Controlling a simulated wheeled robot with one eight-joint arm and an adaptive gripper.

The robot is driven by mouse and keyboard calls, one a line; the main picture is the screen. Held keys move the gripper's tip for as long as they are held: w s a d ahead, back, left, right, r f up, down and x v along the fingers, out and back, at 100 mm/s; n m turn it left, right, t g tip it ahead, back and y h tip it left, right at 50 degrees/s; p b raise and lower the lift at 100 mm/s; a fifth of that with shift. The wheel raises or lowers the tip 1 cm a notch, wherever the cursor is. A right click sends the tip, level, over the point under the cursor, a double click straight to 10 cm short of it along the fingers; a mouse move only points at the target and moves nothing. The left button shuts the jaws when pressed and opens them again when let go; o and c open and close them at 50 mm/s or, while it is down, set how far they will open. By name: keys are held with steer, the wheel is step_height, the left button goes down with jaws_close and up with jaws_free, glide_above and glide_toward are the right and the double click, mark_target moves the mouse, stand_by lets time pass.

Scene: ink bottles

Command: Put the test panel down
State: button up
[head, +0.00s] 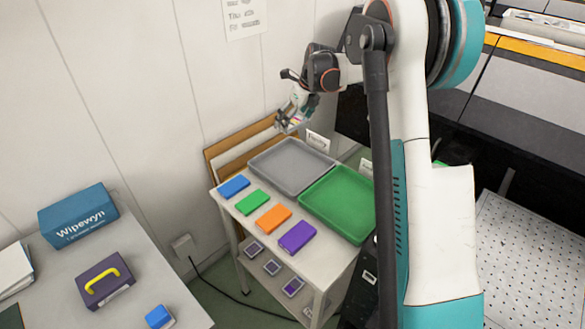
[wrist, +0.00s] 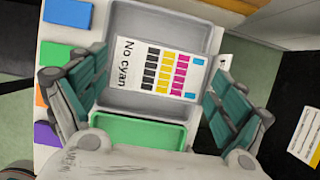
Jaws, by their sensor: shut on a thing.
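The test panel (wrist: 134,70) is a white card reading "No cyan", with rows of black, yellow and magenta patches and small cyan marks at one edge. My gripper (wrist: 157,70) is shut on it, with one finger at each side. In the head view my gripper (head: 291,121) is up over the back of the grey tray (head: 287,166). The panel is small and hard to make out there. The grey tray looks empty and also shows behind the panel in the wrist view (wrist: 135,22). The green tray (head: 338,205) is empty beside it.
Blue, green, orange and purple (head: 297,237) blocks line the cart's left side. Several small items sit on its lower shelf. Boards and the wall stand behind the cart. A table at left holds a Wipewyn box (head: 78,215) and a purple case (head: 104,282).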

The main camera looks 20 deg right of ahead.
mark_target(291, 168)
step_height(291, 168, down, 20)
steer(key=b, duration=0.6)
steer(key=shift+r, duration=0.2)
steer(key=shift+f, duration=0.1)
steer(key=o, duration=0.9)
steer(key=shift+c, duration=0.2)
steer(key=p+v, duration=0.3)
steer(key=v, duration=0.9)
steer(key=shift+p, duration=0.35)
steer(key=shift+a, duration=0.1)
